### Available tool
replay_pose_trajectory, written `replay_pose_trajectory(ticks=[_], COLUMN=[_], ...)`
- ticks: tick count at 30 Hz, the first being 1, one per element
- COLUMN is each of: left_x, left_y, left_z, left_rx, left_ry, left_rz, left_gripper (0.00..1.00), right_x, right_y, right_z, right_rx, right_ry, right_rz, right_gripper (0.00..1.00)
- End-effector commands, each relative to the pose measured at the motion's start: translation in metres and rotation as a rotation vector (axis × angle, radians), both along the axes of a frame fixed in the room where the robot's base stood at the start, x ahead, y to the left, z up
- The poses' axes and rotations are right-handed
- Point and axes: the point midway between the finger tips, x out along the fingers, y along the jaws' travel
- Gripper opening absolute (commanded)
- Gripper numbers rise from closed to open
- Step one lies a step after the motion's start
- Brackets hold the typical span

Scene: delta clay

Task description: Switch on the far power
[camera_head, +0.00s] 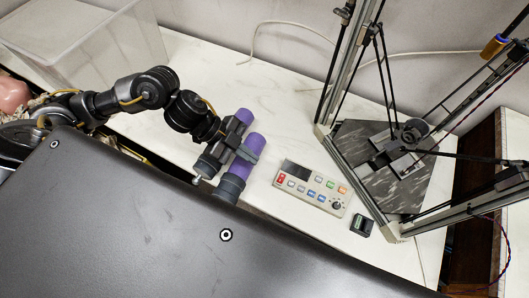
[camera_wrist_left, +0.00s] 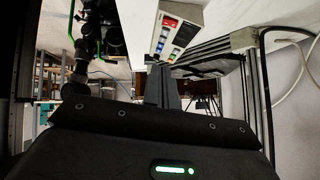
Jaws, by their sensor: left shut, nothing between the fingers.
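The control panel (camera_head: 312,188) is a pale slanted box on the white table, right of my left gripper. It has a red switch (camera_head: 281,179) at its left end, a dark display, several coloured buttons and a black knob. In the left wrist view the panel (camera_wrist_left: 187,14) is near the top, with its red part (camera_wrist_left: 170,22) showing. My left gripper (camera_head: 230,160), with purple and dark cylinders, is beside the panel's left end, apart from it. Its grey fingers (camera_wrist_left: 161,70) are shut and empty below the panel. My right gripper is not in view.
A delta machine (camera_head: 385,165) with metal posts and dark rods stands right of the panel. A clear bin (camera_head: 85,45) is at the back left.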

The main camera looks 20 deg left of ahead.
Motion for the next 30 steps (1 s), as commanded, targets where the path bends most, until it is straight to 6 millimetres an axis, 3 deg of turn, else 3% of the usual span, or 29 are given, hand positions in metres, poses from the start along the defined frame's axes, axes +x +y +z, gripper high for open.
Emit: replay_pose_trajectory(ticks=[15, 22, 30], left_x=[0.008, 0.013, 0.016], left_y=[-0.07, -0.067, -0.067], left_z=[-0.067, -0.097, -0.105], left_rx=[-0.002, 0.002, 0.0], left_ry=[0.002, 0.001, -0.002], left_rz=[0.002, 0.003, 0.002], left_gripper=[0.0, 0.0, 0.0], right_x=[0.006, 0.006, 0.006], right_y=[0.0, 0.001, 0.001], right_z=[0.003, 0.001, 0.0], right_rx=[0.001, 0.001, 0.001], right_ry=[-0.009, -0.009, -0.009], right_rz=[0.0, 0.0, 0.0], right_gripper=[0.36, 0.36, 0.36])
